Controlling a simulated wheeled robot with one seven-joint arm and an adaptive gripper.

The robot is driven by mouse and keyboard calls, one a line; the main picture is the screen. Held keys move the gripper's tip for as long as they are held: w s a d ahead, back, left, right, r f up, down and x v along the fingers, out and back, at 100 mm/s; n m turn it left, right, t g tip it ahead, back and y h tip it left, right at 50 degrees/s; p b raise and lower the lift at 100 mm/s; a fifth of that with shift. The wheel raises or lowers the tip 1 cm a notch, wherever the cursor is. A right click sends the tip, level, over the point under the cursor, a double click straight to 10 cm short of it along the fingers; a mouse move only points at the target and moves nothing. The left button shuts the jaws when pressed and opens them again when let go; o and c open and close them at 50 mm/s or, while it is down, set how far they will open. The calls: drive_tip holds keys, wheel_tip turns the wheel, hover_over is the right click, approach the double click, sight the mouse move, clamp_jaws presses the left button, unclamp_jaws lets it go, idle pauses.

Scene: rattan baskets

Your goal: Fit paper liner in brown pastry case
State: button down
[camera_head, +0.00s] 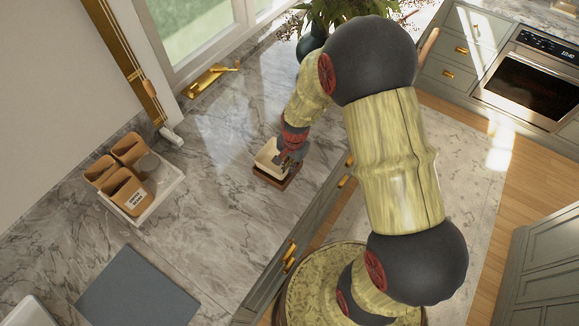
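The brown pastry case (269,178) sits on the marble counter, near its front edge, at the middle of the view. A cream paper liner (266,157) is at the case's top, with its pale rim showing above the brown side. I cannot tell whether it is fully seated. My gripper (286,162) is over the right part of the liner, pointing down, with its fingers at or very near the liner's edge. The fingers are small and partly hidden, so I cannot tell whether they grip it.
A white tray (160,196) with several brown canisters (124,187) stands at the left. A grey-blue board (137,291) lies at the lower left. A dark vase with a plant (308,46) stands at the back. Counter around the case is mostly clear.

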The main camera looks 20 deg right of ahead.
drive_tip(key=shift+f+b, duration=0.5)
drive_tip(key=shift+f, duration=0.3)
drive_tip(key=c, duration=2)
unclamp_jaws()
drive_tip(key=shift+o, duration=0.2)
drive_tip(key=shift+r, duration=0.1)
wheel_tip(320, 180, up, 12)
drive_tip(key=shift+s+d, duration=0.3)
drive_tip(key=shift+s, duration=0.15)
